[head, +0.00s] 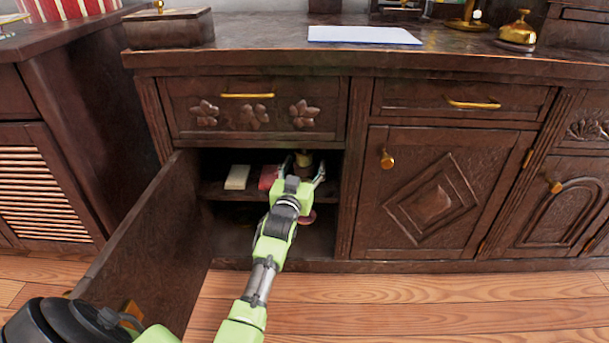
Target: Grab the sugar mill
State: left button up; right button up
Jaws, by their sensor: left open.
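My left gripper (304,167) is inside the open cabinet, at the shelf. Its two fingers are spread apart. A small brass-coloured object (304,158), which may be the sugar mill, shows between the fingertips. Its lower part is hidden by my gripper, and I cannot tell whether the fingers touch it. My right gripper is out of view.
On the shelf (214,190), left of my gripper, are a pale block (237,177) and a red item (268,177). A reddish round item shows below, partly behind my arm. The open cabinet door (150,250) stands left of my arm. The right cabinet door (435,200) is closed.

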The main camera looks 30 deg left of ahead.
pick_arm(q)
jog(key=c, duration=1.3)
jog(key=shift+r, duration=0.1)
jog(key=shift+c, duration=1.1)
